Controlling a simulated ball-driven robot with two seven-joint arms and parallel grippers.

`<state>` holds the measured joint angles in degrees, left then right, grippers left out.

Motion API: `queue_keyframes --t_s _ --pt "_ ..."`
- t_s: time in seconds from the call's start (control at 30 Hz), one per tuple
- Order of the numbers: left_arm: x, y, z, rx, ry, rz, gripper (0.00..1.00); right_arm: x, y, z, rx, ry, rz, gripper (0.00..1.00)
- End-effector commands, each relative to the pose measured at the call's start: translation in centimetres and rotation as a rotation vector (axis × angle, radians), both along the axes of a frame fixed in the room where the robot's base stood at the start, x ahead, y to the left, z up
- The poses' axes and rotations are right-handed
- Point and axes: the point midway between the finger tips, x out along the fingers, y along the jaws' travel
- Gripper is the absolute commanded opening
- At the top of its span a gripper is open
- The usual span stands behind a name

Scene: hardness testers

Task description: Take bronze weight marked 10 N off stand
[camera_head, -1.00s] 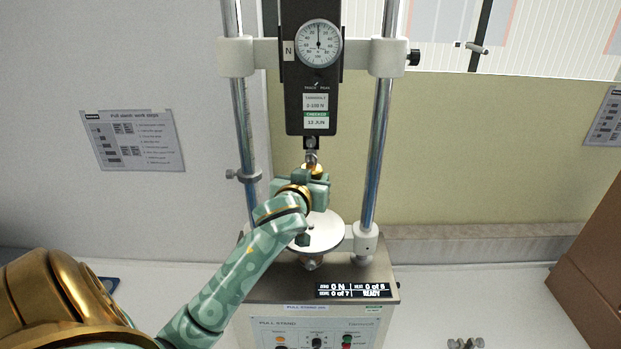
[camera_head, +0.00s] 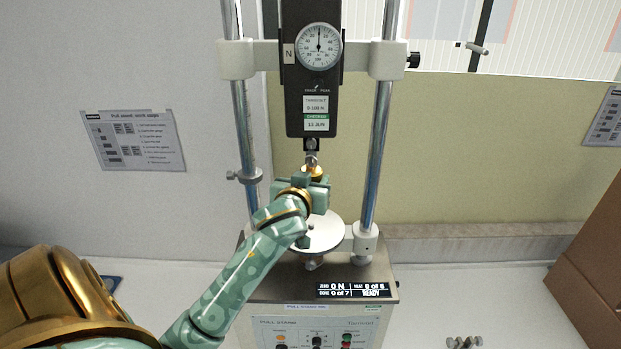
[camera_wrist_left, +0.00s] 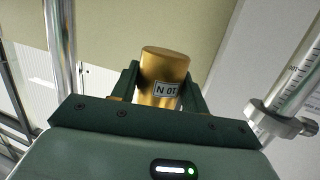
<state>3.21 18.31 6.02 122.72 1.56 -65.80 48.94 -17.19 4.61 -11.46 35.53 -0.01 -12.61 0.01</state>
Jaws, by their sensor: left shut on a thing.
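The bronze weight (camera_wrist_left: 165,68) is a gold-coloured cylinder with a white label reading 10 N, upside down in the left wrist view. My left gripper (camera_wrist_left: 160,85) is shut on it, with one dark green finger on each side. In the head view the left gripper (camera_head: 312,184) is just below the hook under the black force gauge (camera_head: 318,75). Only a little of the weight (camera_head: 313,171) shows there above the fingers. I cannot tell whether the weight still touches the hook. The pull stand (camera_head: 320,292) has two steel columns and a round white plate (camera_head: 326,232) below the gripper. My right gripper is not in view.
A column stands close on either side of my gripper, the left one with a clamp knob (camera_head: 240,176). A display (camera_head: 351,290) reads 0 N and READY. A brown box (camera_head: 593,245) stands at the right. Small metal parts (camera_head: 465,342) lie on the bench, which is otherwise clear at right.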

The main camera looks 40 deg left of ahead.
Motion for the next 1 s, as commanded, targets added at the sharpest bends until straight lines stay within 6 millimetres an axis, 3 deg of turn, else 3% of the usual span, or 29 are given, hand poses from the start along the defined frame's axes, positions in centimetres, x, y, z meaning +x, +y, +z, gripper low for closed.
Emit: queue_keyframes --t_s 1.0 --pt "-0.78 -0.68 0.41 0.0 -0.007 0.0 0.0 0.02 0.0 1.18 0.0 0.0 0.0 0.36"
